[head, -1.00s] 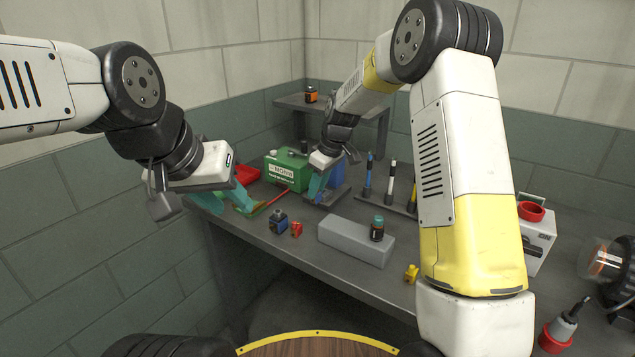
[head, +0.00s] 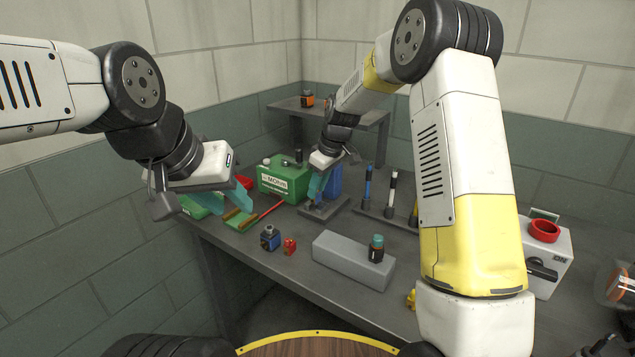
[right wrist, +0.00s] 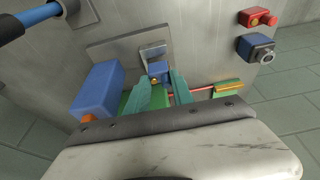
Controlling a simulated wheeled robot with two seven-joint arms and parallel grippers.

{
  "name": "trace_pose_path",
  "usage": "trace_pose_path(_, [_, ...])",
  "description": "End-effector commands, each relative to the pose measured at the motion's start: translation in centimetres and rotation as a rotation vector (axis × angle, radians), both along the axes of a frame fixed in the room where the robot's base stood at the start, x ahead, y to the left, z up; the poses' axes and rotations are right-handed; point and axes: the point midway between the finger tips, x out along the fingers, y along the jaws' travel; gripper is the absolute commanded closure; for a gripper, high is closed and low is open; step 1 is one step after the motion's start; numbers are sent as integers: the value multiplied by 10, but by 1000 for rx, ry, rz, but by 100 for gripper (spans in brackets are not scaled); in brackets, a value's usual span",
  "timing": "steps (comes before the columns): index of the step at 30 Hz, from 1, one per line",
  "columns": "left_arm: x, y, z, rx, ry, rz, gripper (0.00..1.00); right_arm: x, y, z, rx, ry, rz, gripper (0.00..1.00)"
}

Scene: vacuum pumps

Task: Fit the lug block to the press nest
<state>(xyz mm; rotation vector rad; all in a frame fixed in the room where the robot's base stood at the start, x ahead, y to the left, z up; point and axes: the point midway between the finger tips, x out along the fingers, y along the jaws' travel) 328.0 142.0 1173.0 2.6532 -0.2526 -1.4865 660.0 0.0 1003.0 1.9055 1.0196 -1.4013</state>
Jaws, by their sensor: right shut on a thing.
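My right gripper (right wrist: 165,84) points down over the grey press nest, its teal fingers closed on a small blue block, the lug block (right wrist: 157,69). The block shows between the fingertips in the right wrist view, partly hidden by them. The press nest (right wrist: 122,43) is a grey plate with a raised square part, close to the block; I cannot tell if they touch. In the head view the nest's plate (head: 335,206) lies under my right gripper (head: 314,196), and the block is hidden. My left gripper (head: 196,195) is open and empty, near the table's left edge.
A green box (head: 283,181) stands left of the nest and a blue box (right wrist: 97,90) beside it. Upright posts (head: 391,190) stand to the right. A brush (head: 240,219) lies left.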

Motion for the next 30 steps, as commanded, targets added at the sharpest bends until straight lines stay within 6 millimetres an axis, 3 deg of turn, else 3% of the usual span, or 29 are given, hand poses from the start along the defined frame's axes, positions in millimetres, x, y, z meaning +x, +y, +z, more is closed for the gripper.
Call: trace_pose_path(30, [0,0,0,0,0,0,64,0,0,-26,1,0,0,100])
